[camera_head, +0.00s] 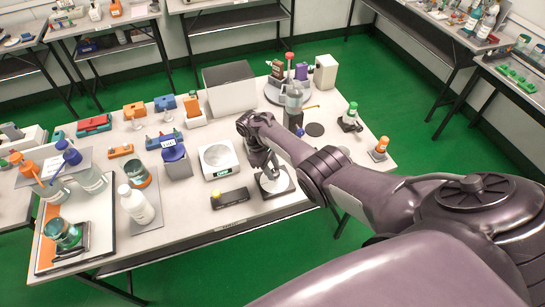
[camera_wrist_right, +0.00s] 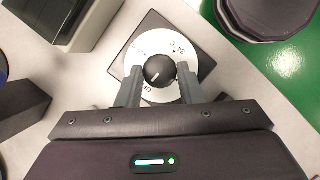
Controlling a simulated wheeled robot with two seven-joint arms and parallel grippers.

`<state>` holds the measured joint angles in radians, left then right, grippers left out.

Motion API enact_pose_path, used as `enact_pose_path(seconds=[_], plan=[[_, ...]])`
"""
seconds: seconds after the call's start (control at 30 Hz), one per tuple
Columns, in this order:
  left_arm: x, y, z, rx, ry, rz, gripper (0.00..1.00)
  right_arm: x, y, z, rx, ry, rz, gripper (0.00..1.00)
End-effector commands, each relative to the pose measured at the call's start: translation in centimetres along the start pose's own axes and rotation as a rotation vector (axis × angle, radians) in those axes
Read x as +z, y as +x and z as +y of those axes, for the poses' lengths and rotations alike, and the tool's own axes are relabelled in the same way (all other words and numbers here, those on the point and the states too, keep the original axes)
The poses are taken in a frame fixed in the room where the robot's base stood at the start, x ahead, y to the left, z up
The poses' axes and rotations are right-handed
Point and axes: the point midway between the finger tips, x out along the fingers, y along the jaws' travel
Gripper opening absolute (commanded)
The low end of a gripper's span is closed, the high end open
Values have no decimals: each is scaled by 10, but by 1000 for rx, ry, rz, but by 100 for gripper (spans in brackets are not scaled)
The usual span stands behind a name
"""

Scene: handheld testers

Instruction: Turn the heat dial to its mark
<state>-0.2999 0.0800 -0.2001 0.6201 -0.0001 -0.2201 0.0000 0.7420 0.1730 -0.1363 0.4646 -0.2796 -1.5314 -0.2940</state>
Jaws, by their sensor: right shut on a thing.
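The heat dial is a black round knob (camera_wrist_right: 159,70) on a white printed disc (camera_wrist_right: 147,47), set on a dark square base (camera_wrist_right: 204,65). In the right wrist view, the knob's white pointer line slants toward the lower left. Printing near the disc's upper right reads like a temperature, with a small dark mark beside it; "OFF" is printed at the bottom. My right gripper (camera_wrist_right: 159,80) is shut on the knob, one finger on each side. In the head view, my right gripper (camera_head: 268,169) reaches down over the dial's base (camera_head: 287,184) and hides the knob. My left gripper is in neither view.
A white scale (camera_head: 219,158) and a dark block with a yellow button (camera_head: 230,198) stand left of the dial. A grey box (camera_head: 230,88) and a round stand with bottles (camera_head: 275,92) are behind. An orange-topped item (camera_head: 379,148) stands near the right edge.

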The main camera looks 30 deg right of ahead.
Motion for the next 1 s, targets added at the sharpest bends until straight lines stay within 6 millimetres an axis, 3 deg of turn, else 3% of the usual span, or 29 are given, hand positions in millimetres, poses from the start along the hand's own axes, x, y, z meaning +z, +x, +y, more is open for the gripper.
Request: enact_pose_path(seconds=[0.63, 0.67, 0.8, 1.0], plan=[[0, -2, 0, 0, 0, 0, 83, -1, -2, 0, 20, -43, 4, 11], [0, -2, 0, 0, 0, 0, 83, -1, -2, 0, 20, -43, 4, 37], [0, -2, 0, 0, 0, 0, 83, -1, -1, 0, 19, -43, 3, 55], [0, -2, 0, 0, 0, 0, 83, 0, 0, 0, 18, -42, 2, 55]])
